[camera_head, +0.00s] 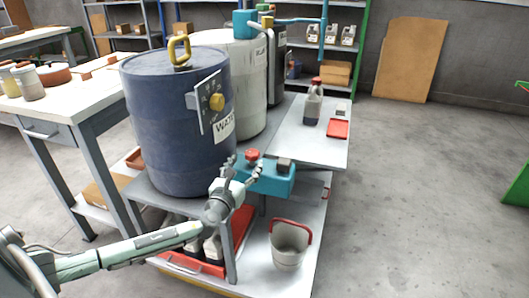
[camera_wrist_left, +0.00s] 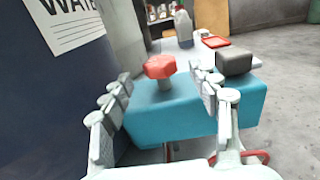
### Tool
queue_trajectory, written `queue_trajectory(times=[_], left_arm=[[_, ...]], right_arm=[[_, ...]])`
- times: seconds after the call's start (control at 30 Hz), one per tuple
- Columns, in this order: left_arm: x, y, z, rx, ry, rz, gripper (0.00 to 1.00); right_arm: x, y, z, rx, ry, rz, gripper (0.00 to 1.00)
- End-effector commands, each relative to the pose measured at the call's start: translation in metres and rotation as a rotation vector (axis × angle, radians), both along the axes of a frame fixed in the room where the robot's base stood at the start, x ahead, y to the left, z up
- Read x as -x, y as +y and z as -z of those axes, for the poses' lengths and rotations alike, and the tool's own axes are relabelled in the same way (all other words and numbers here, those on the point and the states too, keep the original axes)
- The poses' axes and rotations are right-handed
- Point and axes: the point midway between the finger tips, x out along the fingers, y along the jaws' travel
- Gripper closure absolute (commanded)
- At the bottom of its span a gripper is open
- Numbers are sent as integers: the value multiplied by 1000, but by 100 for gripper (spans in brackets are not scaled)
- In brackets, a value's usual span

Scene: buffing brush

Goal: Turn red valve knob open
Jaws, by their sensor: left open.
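The red valve knob (camera_head: 252,155) sits on top of a teal block (camera_head: 268,181) on the cart, just right of the blue water drum. In the left wrist view the red knob (camera_wrist_left: 160,67) stands on a short grey stem on the teal block (camera_wrist_left: 170,112). My left gripper (camera_head: 246,167) is open, its fingers spread to either side of the knob and apart from it. In the left wrist view the left gripper (camera_wrist_left: 163,88) frames the knob between its two fingers, with nothing held. My right gripper is not in view.
A dark grey knob (camera_wrist_left: 235,62) is on the same block, right of the red one. The blue drum (camera_head: 175,130) stands close on the left. A bottle (camera_head: 312,104) and red tray (camera_head: 338,128) are on the cart behind. A bucket (camera_head: 288,248) stands below. Floor on the right is clear.

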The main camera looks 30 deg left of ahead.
Motion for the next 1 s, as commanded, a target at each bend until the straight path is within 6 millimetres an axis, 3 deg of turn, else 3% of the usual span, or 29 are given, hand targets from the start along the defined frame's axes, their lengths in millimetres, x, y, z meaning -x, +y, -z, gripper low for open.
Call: queue_trajectory(times=[0.33,0.73,1.0], left_arm=[[-52,12,0,9,-2,-2,39],[-61,14,0,9,-1,-2,39],[-61,14,0,10,-1,-2,71]], right_arm=[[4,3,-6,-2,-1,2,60],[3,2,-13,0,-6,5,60],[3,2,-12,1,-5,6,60]])
